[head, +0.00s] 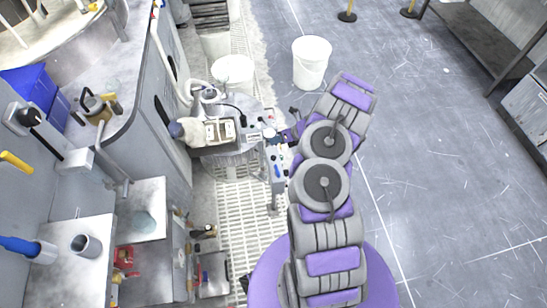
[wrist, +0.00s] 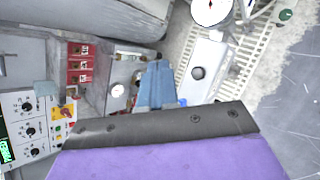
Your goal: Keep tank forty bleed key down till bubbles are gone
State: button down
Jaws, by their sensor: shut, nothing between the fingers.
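In the wrist view, my gripper (wrist: 155,86) shows as two blue fingers close together, with nothing between them. A white block with a dark round knob (wrist: 198,73) is to the right of the fingers, apart from them in the picture. A red panel with small white labels (wrist: 80,66) is to the left. I cannot tell which part is the tank forty bleed key, and I read no number and see no bubbles. In the head view my arm reaches to a small instrument stand (head: 246,142); its fingertips are too small to make out.
A control panel with black knobs and a green display (wrist: 30,125) is at the wrist view's lower left. A round dial (wrist: 209,10) is at its top. In the head view, white buckets (head: 312,62) stand behind the stand, and the floor on the right is open.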

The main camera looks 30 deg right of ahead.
aim_at(276, 157)
jog(key=shift+a+f+b, duration=0.1)
jog(key=shift+f+b, duration=2.85)
jog(key=shift+f, duration=1.4)
jog(key=shift+f, duration=0.35)
jog(key=shift+f+b, duration=0.35)
jog(key=shift+f, duration=0.1)
jog(key=shift+r, duration=0.15)
dwell(0.9)
jog(key=shift+r+p, duration=0.65)
jog(key=shift+r, duration=0.1)
jog(key=shift+r+p, duration=1.85)
jog(key=shift+r, duration=0.65)
